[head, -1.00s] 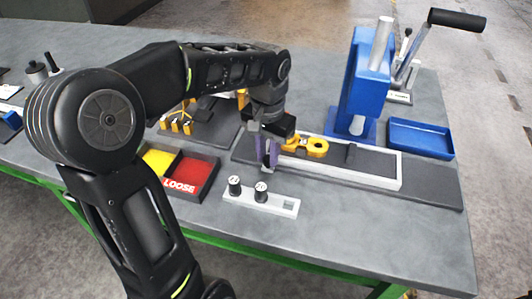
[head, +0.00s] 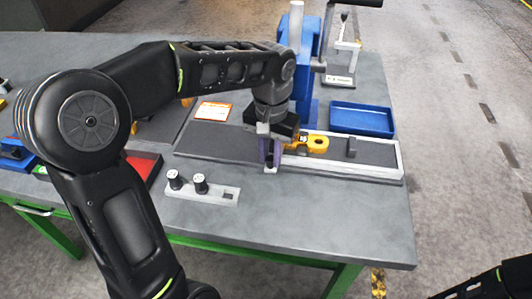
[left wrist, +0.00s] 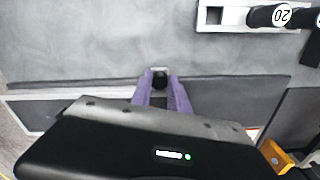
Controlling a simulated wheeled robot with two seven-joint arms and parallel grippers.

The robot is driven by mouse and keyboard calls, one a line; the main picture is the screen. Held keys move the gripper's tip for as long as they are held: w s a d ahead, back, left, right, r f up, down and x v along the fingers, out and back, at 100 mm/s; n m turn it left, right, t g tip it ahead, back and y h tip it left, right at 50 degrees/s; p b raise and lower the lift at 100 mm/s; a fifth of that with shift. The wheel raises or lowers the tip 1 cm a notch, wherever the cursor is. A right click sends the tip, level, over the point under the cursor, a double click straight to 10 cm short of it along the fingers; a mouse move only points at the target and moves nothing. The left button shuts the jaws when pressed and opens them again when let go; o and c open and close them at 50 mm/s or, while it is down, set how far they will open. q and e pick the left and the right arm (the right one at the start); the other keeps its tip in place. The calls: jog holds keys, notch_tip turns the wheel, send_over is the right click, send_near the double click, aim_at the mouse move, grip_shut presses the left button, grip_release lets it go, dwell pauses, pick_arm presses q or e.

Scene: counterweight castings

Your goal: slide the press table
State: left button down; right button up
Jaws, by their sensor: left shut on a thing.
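The press table (head: 341,171) is a pale-edged slide with a dark bed on a grey base plate (head: 215,143). Its right end lies near the plate's right end. A yellow casting (head: 317,144) lies on its left part. My left gripper (head: 271,160) is at the table's left end, its purple fingers pointing down. In the left wrist view the fingers (left wrist: 162,92) are closed around a small black knob (left wrist: 160,80). The black gripper body hides much of the table there. My right gripper is out of view.
The blue press (head: 305,85) stands behind the slide, with a blue tray (head: 362,119) to its right. A pale holder (head: 215,194) with two black weights sits in front. A red-and-white card (head: 213,111) lies behind the plate's left part. The counter's front right is clear.

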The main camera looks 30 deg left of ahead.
pick_arm(q)
jog(key=shift+d, duration=0.2)
jog(key=c, duration=1.3)
grip_release()
jog(key=shift+w+d, duration=0.1)
jog(key=shift+o, duration=0.2)
